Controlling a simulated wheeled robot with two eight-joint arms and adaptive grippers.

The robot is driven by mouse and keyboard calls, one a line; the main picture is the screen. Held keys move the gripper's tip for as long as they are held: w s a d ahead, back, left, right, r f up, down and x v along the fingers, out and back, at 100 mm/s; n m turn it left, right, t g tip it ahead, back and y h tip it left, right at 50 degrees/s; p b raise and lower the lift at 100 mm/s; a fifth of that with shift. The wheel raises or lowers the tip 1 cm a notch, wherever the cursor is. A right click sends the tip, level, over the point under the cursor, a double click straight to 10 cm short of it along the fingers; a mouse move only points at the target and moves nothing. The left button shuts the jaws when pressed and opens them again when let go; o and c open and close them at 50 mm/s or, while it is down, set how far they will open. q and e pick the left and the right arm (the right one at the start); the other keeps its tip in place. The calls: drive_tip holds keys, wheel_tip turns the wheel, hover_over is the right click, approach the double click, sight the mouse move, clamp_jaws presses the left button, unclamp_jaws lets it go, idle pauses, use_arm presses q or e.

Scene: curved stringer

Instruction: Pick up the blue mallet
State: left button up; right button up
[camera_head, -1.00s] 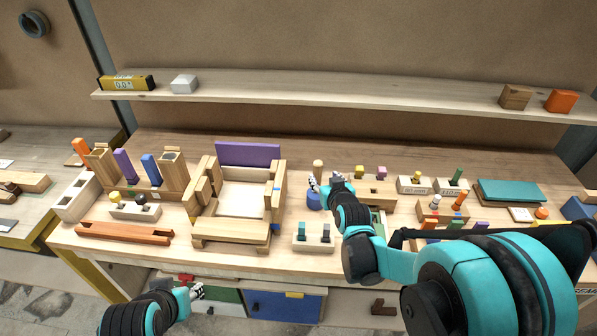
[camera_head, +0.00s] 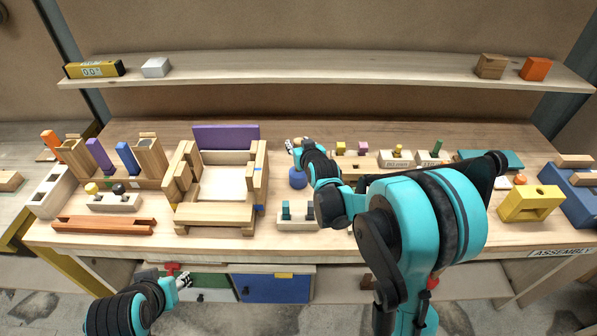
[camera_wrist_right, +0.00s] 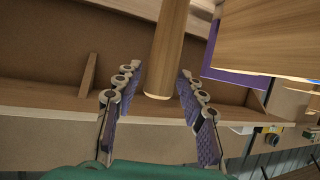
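The blue mallet's round blue head (camera_head: 298,178) rests on the bench right of the wooden frame in the head view. In the right wrist view its round wooden handle (camera_wrist_right: 171,45) runs between the fingers of my right gripper (camera_wrist_right: 161,72), with gaps visible on both sides. My right gripper (camera_head: 297,145) is at the handle, above the blue head; gripper and arm hide the handle in the head view. My right gripper is open. My left gripper (camera_head: 185,281) hangs low in front of the bench, away from the mallet; its finger opening is too small to judge.
The wooden frame with a purple back panel (camera_head: 226,136) stands left of the mallet. A block with teal pegs (camera_head: 298,213) is in front of it. Small peg blocks (camera_head: 397,158) stand to the right. A shelf (camera_head: 330,83) spans behind.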

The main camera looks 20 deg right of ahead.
clamp_jaws()
